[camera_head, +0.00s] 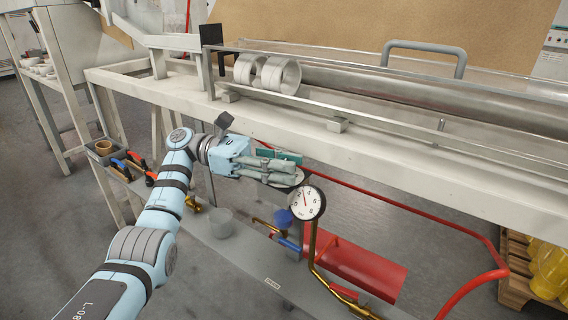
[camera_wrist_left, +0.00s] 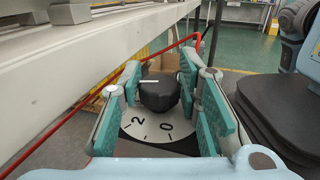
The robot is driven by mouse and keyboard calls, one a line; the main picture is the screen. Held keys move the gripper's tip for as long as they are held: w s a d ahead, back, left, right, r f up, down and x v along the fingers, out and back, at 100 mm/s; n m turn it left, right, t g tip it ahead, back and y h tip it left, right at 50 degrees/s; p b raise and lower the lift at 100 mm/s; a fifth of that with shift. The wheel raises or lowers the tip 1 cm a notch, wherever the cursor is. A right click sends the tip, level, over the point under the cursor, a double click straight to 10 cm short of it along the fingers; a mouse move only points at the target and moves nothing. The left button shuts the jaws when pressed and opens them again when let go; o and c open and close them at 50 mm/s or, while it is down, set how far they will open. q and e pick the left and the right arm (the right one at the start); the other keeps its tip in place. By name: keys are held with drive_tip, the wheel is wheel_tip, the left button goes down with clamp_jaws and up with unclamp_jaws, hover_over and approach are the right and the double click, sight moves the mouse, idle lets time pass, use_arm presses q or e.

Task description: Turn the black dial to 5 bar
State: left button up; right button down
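The black dial (camera_wrist_left: 159,94) has a white line on its top. It sits on a white scale plate (camera_wrist_left: 150,128) with the figures 2 and 0 showing. My left gripper (camera_wrist_left: 160,78) has its teal-padded fingers on both sides of the dial, with narrow gaps visible; I see no clear contact. In the head view, my left gripper (camera_head: 297,170) reaches to the dial, which it mostly hides. A round white pressure gauge (camera_head: 307,203) stands just below the fingertips. Its needle points roughly up; its figures are too small to read. My right gripper is not in view.
A pale frame beam (camera_head: 400,170) runs behind and above the gripper. Brass pipes (camera_head: 312,245) and a blue valve part (camera_head: 283,218) are close below.

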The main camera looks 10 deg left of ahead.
use_arm(q)
drive_tip(key=shift+o, duration=1.2)
wheel_tip(320, 180, up, 10)
drive_tip(key=shift+r, duration=0.1)
